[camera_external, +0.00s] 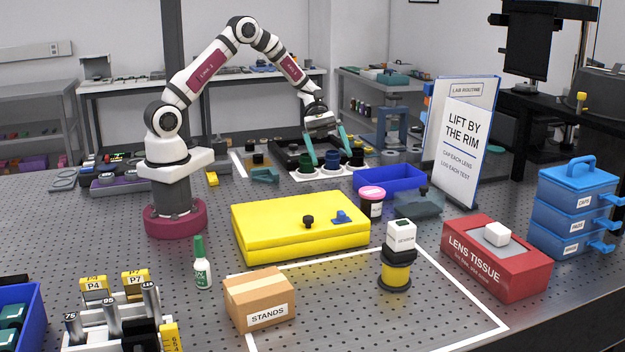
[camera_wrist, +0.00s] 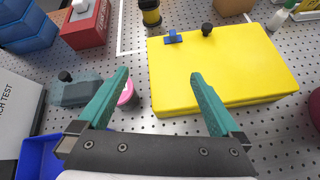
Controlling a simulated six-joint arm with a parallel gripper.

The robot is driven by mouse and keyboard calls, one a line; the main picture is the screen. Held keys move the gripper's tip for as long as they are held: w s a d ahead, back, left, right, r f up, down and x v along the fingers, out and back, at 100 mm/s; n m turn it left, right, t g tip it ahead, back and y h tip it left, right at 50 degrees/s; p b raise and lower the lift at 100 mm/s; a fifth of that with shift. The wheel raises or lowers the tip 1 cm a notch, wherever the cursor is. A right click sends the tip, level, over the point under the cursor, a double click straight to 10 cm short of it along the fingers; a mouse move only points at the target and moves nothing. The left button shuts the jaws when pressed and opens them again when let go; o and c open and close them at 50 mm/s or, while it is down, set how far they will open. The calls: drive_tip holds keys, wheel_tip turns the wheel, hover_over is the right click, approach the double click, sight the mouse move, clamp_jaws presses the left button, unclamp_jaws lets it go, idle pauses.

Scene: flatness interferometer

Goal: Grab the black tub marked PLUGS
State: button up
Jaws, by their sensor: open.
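A small black tub with a pink lid (camera_external: 372,201) stands on the perforated bench, right of the yellow case. It has a pale label, too small to read, so I cannot confirm that it says PLUGS. My gripper (camera_external: 332,160) is open and empty, up and to the left of this tub, toward the back. In the wrist view the fingers of my gripper (camera_wrist: 160,75) are spread wide. There the pink lid (camera_wrist: 128,94) shows beside the left finger, which partly hides it; the tub's body is mostly hidden.
The yellow case (camera_external: 300,222) is close on the tub's left, with a black knob and blue piece on top. A blue bin (camera_external: 390,178) is behind it, a grey-blue block (camera_external: 420,204) to its right. A black-and-yellow stack (camera_external: 397,272) stands in front. A tall sign (camera_external: 463,140) rises at right.

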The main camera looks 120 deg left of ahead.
sight(370, 190)
drive_tip(key=s+a+f+n+t+y, duration=0.15)
drive_tip(key=a+f+n+t, duration=0.35)
drive_tip(key=a, duration=0.5)
drive_tip(key=shift+n+g+y, duration=0.25)
drive_tip(key=shift+n+g, duration=0.15)
drive_tip(key=shift+n, duration=0.3)
drive_tip(key=x, duration=1.5)
drive_tip(key=shift+d+r, duration=0.15)
drive_tip(key=shift+d, duration=0.1)
drive_tip(key=c, duration=1.1)
